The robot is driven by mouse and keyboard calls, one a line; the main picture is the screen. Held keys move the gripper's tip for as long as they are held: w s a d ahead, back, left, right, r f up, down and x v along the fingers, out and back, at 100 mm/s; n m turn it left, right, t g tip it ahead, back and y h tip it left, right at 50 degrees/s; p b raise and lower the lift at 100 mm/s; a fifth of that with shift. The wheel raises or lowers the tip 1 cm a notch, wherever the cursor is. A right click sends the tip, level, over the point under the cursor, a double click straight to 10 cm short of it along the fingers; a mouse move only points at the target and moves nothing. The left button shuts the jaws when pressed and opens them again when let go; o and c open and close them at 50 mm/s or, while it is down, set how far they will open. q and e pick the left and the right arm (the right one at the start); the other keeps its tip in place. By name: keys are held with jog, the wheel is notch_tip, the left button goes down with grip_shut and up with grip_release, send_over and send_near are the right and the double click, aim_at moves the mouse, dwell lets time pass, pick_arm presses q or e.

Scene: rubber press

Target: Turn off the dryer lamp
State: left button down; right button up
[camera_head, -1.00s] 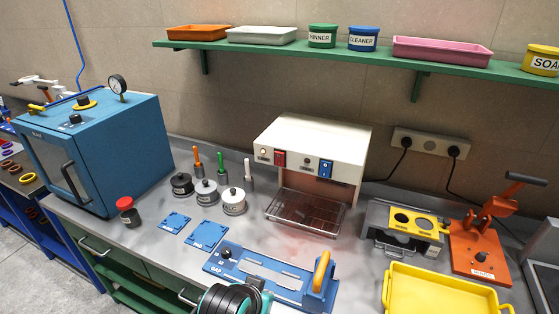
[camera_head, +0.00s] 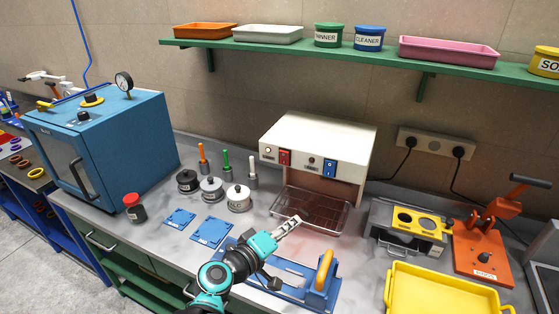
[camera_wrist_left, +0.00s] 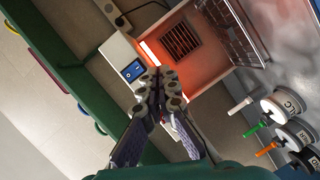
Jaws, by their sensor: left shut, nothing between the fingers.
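The white dryer (camera_head: 318,142) stands against the wall, with a red switch (camera_head: 284,157) and a blue switch (camera_head: 330,168) on its front panel. Its opening glows reddish over a wire tray (camera_head: 308,209). In the left wrist view the lit interior (camera_wrist_left: 182,42) is orange, and the blue switch (camera_wrist_left: 132,71) shows beside my fingers; the red switch cannot be made out there. My left gripper (camera_head: 297,220) is shut and empty, in front of and below the dryer panel, apart from the switches. Its closed fingers also show in the left wrist view (camera_wrist_left: 158,78). My right gripper is out of view.
A blue press plate (camera_head: 325,285) with a yellow handle lies under my left arm. Labelled pots (camera_head: 238,198) stand left of the tray. A yellow tray (camera_head: 440,290) and an orange press (camera_head: 483,250) are at right. A green shelf (camera_head: 340,55) runs above the dryer.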

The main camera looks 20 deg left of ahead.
aim_at(284, 155)
pick_arm(q)
jog(key=w+a+r+n+t+y, duration=0.1)
jog(key=a+r+n+t+y, duration=0.3)
jog(key=a+n, duration=0.4)
jog(key=shift+w+a+r, duration=0.3)
jog(key=shift+a+r, duration=0.2)
jog(key=shift+a, duration=0.55)
jog(key=w, duration=0.4)
jog(key=w+r+b, duration=0.1)
jog(key=w, duration=0.3)
jog(key=w+b, duration=0.1)
jog(key=w, duration=0.4)
jog(key=shift+w+d+r, duration=0.1)
jog(key=shift+d+r, duration=0.1)
jog(key=shift+d, duration=0.1)
jog(key=shift+w+r+b, duration=0.1)
jog(key=shift+w+b, duration=0.2)
jog(key=shift+w, duration=0.1)
jog(key=shift+r, duration=0.1)
